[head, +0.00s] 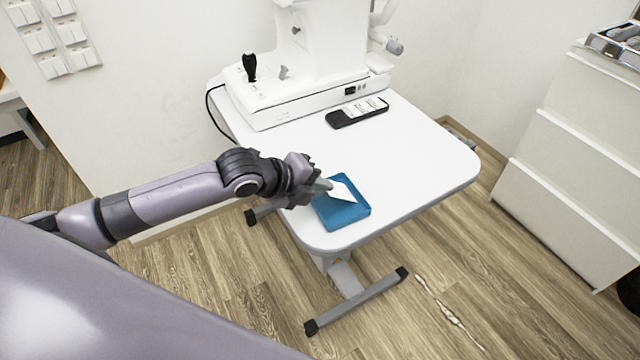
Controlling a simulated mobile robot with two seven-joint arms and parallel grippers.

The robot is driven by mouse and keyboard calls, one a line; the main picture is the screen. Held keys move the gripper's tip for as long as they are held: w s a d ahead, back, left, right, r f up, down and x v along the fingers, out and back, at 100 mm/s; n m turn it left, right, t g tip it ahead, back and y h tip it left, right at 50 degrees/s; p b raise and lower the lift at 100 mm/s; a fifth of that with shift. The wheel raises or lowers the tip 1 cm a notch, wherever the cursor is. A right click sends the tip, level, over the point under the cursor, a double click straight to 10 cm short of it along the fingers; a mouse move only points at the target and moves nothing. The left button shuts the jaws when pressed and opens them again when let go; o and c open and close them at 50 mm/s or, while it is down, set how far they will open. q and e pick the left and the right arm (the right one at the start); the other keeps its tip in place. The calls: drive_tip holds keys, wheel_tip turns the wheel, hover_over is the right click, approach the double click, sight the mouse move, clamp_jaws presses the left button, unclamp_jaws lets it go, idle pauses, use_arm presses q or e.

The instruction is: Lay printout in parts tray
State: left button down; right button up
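The parts tray (352,212) is a shallow blue tray near the front left edge of the white table. The printout (343,192) is a small white sheet that shows over the tray's inside. My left gripper (325,186) reaches in from the left, over the tray's left side. Its fingertips meet the printout's left end and look shut on it. I cannot tell whether the sheet's far end touches the tray floor. The gripper and sheet hide part of the tray. My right gripper is not in view.
The white table (420,160) is clear right of the tray. A dark remote-like device (357,112) lies further back, in front of a white eye-test instrument (300,100) with a black joystick (250,67). A white drawer cabinet (575,150) stands at the right.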

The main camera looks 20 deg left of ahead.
use_arm(q)
drive_tip(key=c, duration=1.3)
unclamp_jaws()
drive_tip(key=shift+r, duration=0.1)
drive_tip(key=v, duration=0.7)
drive_tip(key=shift+s, duration=0.1)
